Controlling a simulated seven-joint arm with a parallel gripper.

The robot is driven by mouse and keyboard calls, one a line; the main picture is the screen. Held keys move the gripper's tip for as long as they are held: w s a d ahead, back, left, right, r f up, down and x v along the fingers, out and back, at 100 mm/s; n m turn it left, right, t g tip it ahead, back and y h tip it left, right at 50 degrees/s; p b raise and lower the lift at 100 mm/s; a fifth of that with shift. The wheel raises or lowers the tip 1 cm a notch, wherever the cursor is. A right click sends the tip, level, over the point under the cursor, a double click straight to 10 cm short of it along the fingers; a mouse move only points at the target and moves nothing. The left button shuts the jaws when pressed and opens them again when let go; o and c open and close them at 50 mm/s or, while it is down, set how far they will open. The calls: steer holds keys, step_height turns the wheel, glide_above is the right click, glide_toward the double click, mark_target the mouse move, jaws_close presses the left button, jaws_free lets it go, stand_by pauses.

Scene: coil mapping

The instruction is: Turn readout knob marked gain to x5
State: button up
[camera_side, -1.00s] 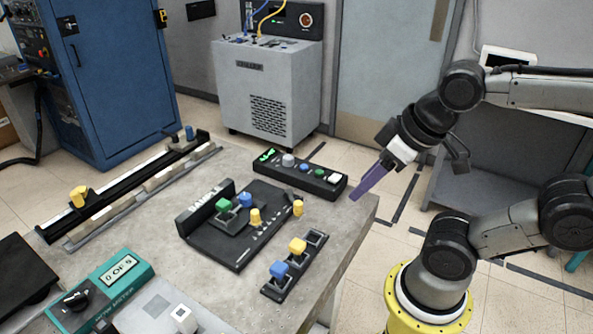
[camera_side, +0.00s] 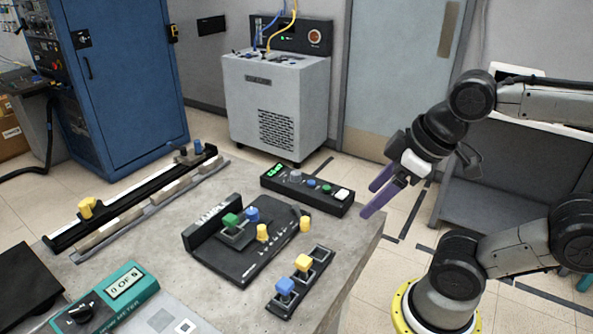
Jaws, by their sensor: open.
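A black readout box (camera_side: 305,192) with a lit green display lies at the back right of the grey table. On its top are a grey knob (camera_side: 295,176), a blue and a green button and a white block. A teal meter (camera_side: 118,296) at the front left has a black pointer knob (camera_side: 80,315) and a window reading "0 OF 5". The knob markings are too small to read, so I cannot tell which is gain. My gripper (camera_side: 374,200) has two purple fingers, open and empty. It hangs right of the black box, near the table's right edge, apart from both knobs.
A black fixture (camera_side: 245,268) with green, blue and yellow pieces stands mid-table. A black holder (camera_side: 312,283) with blue and yellow blocks lies in front. A long rail (camera_side: 130,200) runs along the back left. Bare table (camera_side: 345,240) shows at right.

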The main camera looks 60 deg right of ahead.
steer(key=w+r+n, duration=0.4)
steer(key=w+r, duration=0.1)
steer(key=r, duration=0.2)
steer(key=w+d+r+n+g, duration=0.1)
steer(key=w+d+r+n, duration=0.3)
steer(key=w, duration=0.7)
steer(key=m+g, duration=0.1)
steer(key=g, duration=0.4)
glide_above(297, 172)
step_height(297, 172, down, 18)
step_height(297, 172, down, 13)
steer(key=shift+f, duration=0.2)
jaws_close()
